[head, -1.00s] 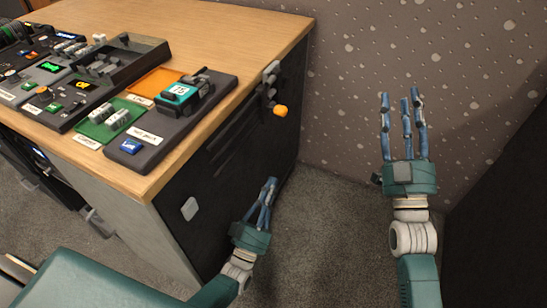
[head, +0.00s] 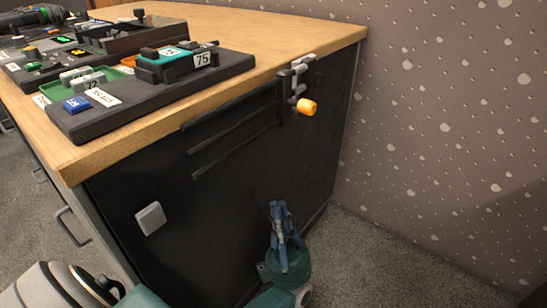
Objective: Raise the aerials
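A teal and black device (head: 166,66) with a small display and a tag reading 75 lies on the dark pad (head: 165,92) near the table's front right corner. Slim black parts lie flat along its top; I cannot tell whether these are aerials. No raised aerial shows on it. My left gripper (head: 280,205) is low beside the dark end panel of the desk, well below the tabletop, with its blue fingers pointing up. It touches nothing that I can see. The fingers overlap in this view, so their opening is unclear. My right gripper is out of view.
The desk (head: 270,35) has a wooden top. A crank with an orange knob (head: 307,106) juts from its end panel, above my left gripper. A green tray (head: 85,82) and fader panels (head: 120,35) stand to the left. Carpet and wall lie at right.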

